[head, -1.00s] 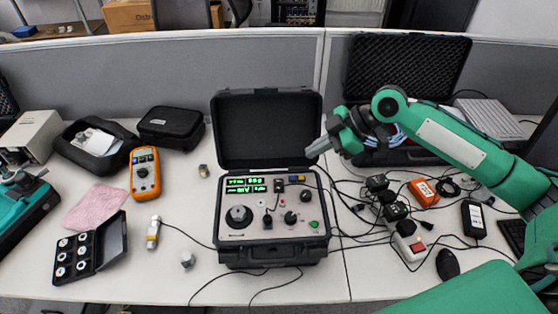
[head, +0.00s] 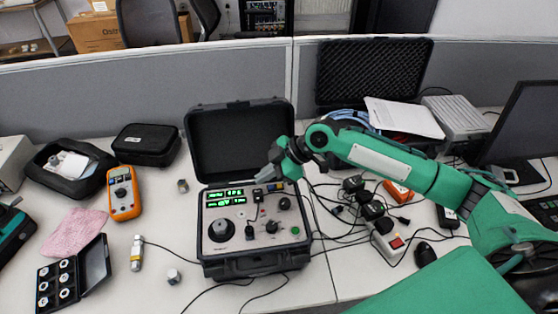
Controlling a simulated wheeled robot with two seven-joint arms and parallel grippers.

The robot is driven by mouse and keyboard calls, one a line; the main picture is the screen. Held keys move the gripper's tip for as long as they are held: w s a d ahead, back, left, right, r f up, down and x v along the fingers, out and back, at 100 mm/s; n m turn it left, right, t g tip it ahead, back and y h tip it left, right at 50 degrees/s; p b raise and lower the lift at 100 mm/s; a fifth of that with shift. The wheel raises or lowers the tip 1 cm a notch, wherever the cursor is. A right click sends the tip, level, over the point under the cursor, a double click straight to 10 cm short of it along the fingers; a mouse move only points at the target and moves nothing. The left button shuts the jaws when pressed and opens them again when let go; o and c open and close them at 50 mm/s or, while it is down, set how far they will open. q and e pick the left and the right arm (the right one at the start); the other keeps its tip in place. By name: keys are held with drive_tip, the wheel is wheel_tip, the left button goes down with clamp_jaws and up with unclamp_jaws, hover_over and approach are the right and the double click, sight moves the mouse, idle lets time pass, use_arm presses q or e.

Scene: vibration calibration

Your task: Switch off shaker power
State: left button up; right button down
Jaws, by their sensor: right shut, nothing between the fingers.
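The shaker unit is an open black case (head: 239,142) on the table. Its grey panel (head: 217,251) has green lit displays (head: 226,197), a large black knob (head: 221,231), smaller knobs and a green button (head: 295,231) at the right side. A black plug with a cable sits in the panel's lower middle. My right gripper (head: 264,181) is shut and empty, in front of the lid's lower right part, above the panel's upper right edge. It hides a little of that edge. My left gripper is not in view.
A power strip with a red switch (head: 396,243), several black adapters and tangled cables lie right of the case. An orange multimeter (head: 123,193), a weight box (head: 90,264) and a sensor (head: 136,253) lie to the left.

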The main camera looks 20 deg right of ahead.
sight(256, 192)
drive_tip(key=f, duration=0.2)
drive_tip(key=f+p, duration=0.1)
drive_tip(key=f, duration=0.1)
drive_tip(key=shift+w+a, duration=0.15)
drive_tip(key=shift+w, duration=0.1)
drive_tip(key=shift+f, duration=0.2)
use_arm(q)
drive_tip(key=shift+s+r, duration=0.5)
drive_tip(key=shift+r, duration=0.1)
use_arm(e)
drive_tip(key=shift+w+f+b, duration=0.1)
drive_tip(key=shift+f+b, duration=0.3)
drive_tip(key=shift+r, duration=0.15)
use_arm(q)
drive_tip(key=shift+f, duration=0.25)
